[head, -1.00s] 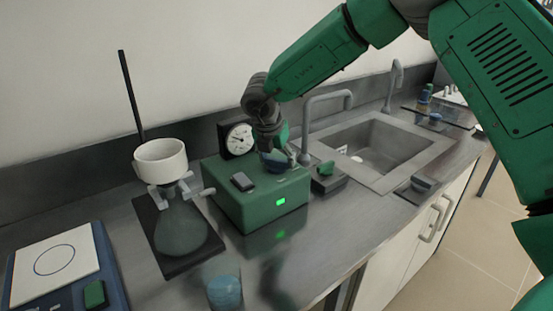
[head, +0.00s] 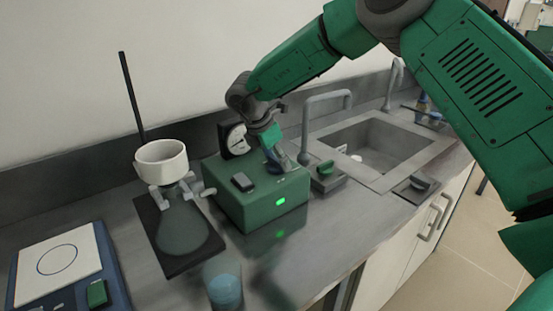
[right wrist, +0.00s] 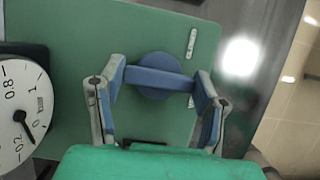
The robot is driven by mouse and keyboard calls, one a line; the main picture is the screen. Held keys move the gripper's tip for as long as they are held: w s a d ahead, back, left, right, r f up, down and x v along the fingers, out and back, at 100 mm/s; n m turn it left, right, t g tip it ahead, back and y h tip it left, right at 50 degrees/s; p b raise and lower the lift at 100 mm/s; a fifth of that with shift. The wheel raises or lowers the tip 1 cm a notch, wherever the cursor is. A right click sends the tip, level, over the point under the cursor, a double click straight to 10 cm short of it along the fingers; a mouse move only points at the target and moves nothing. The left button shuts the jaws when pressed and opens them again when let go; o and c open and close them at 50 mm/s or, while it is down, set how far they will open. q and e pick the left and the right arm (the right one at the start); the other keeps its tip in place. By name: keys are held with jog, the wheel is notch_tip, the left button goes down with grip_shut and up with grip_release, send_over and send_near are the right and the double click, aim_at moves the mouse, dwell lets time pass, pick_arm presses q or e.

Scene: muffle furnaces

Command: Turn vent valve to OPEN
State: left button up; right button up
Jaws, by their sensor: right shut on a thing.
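The vent valve is a round blue knob with a raised bar (right wrist: 158,90) on top of the green box (head: 228,205). In the right wrist view, my right gripper (right wrist: 160,76) has its two fingers at opposite ends of the bar and is shut on it. In the head view, my right gripper (head: 277,158) reaches down to the right part of the box top and largely hides the knob. Two pale marks (right wrist: 192,42) lie on the box near the knob; their writing is too small to read. My left gripper is not in view.
A dial gauge (head: 236,141) stands behind the box. A flask (head: 182,228) with a white funnel (head: 162,160) stands to its left, and a blue-filled beaker (head: 225,291) in front. A tap (head: 306,122) and sink (head: 372,145) are to the right.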

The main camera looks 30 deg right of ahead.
jog(key=shift+a+f, duration=0.1)
jog(key=shift+f, duration=0.1)
jog(key=o, duration=1.1)
jog(key=shift+o, duration=0.3)
jog(key=shift+w, duration=0.1)
jog(key=v, duration=1.1)
jog(key=shift+a+r, duration=0.2)
jog(key=shift+r, duration=0.15)
jog(key=shift+w, duration=0.1)
